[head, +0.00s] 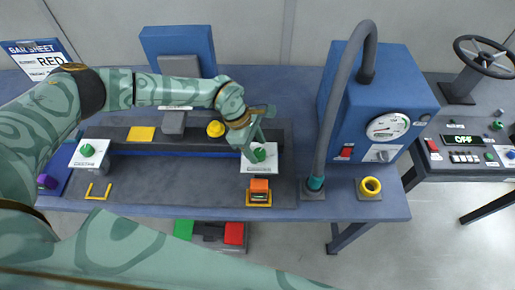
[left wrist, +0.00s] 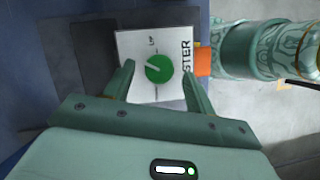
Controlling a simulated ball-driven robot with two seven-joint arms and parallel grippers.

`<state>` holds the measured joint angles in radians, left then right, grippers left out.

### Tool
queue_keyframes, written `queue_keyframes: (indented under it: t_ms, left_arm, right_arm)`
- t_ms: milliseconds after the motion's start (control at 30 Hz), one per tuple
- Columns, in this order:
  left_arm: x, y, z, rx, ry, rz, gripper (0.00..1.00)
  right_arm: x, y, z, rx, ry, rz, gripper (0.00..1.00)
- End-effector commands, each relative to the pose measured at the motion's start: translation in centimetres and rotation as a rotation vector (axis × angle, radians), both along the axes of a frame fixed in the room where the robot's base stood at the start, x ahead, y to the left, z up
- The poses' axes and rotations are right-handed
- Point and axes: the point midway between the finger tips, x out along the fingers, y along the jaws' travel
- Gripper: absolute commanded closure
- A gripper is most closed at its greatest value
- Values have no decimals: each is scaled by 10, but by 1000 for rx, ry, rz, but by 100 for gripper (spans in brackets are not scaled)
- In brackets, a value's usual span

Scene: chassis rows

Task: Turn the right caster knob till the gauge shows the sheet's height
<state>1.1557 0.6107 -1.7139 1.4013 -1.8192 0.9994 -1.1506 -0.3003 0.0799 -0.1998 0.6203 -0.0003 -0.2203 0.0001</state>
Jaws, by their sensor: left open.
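The right caster knob (head: 259,155) is green and sits on a white caster box (head: 247,166) at the right end of the blue bar. In the left wrist view the knob (left wrist: 158,68) has a pale pointer line, with "UP" printed beside it. My left gripper (head: 253,141) is open over the knob, one finger on each side; whether they touch it I cannot tell. A small display gauge (head: 259,198) with an orange top stands in front of the box; its reading is too small to read. The car sheet (head: 40,60) at back left shows "RED"; its height figure is unreadable. My right gripper is out of view.
Another green knob (head: 87,150) sits on the left caster box. A blue machine (head: 395,75) with a round dial and grey hose stands at right, near a yellow ring (head: 371,187). A console (head: 461,140) reads "OFF". The mat's front middle is clear.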

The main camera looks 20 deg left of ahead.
Motion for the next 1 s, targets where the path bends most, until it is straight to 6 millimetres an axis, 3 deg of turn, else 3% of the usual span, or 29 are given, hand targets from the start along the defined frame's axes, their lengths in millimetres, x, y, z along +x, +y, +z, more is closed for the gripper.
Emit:
queue_keyframes:
  t_ms: [167,433,467,600,1000]
  left_arm:
    - [0,-6,-13,0,0,0,45]
    - [0,-6,-14,0,0,0,45]
    - [0,-6,-14,0,0,0,50]
    - [0,-6,-14,-1,0,0,89]
    - [-1,-6,-11,-1,2,54,89]
  right_arm:
    - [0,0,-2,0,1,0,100]
    - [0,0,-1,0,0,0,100]
    - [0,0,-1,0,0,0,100]
    - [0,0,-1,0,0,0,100]
    - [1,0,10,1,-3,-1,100]
